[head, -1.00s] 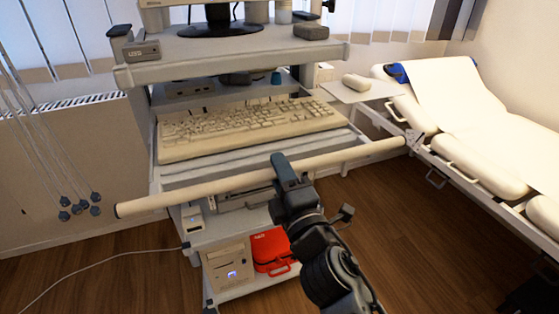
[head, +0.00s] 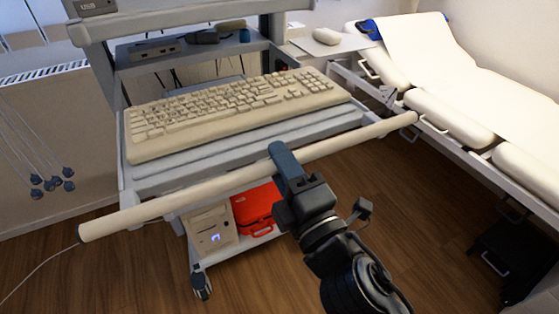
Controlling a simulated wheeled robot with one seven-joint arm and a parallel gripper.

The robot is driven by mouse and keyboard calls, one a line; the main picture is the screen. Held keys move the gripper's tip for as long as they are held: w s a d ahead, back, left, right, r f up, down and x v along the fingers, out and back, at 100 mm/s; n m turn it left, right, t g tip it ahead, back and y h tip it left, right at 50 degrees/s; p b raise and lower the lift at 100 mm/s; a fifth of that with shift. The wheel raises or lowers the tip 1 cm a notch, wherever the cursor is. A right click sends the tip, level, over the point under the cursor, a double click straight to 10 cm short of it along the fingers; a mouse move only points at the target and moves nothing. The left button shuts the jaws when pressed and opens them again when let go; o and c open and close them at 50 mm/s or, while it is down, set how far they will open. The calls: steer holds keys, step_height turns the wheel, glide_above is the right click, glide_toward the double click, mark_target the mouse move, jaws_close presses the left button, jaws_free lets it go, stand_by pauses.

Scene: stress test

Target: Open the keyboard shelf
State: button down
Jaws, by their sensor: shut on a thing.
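The keyboard shelf (head: 150,182) is a grey pull-out tray on a medical cart, and it stands well out from the cart frame. A beige keyboard (head: 230,113) lies on it. A long cream handle bar (head: 180,205) runs along the shelf's front. My gripper (head: 284,160) is shut on the bar near its middle, coming from the lower right. One finger shows over the top of the bar; the other is hidden behind the bar and gripper body.
A red case (head: 257,208) and a beige box (head: 211,230) stand on the cart's lower shelf. An examination bed (head: 470,80) runs along the right, close to the bar's right end. Hanging cables with dark ends (head: 50,185) are at left. Wooden floor in front is open.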

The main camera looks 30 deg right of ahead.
steer(key=shift+f, duration=0.1)
steer(key=c, duration=0.9)
jaws_free()
steer(key=shift+c, duration=0.2)
steer(key=s+f+b, duration=0.1)
steer(key=s+b, duration=0.2)
steer(key=s, duration=0.4)
steer(key=shift+s+f+b, duration=0.25)
steer(key=shift+s+b, duration=0.05)
steer(key=shift+b, duration=0.05)
steer(key=shift+s, duration=0.1)
steer(key=s+d+f+m+g+p, duration=0.1)
steer(key=s+d+f+m+g, duration=0.1)
steer(key=s+m, duration=0.7)
steer(key=s+d+f+m+g+p, duration=0.2)
steer(key=s+m, duration=0.7)
steer(key=s, duration=0.7)
steer(key=shift+d+f+g, duration=0.35)
steer(key=shift+f+g, duration=0.35)
steer(key=shift+f, duration=0.15)
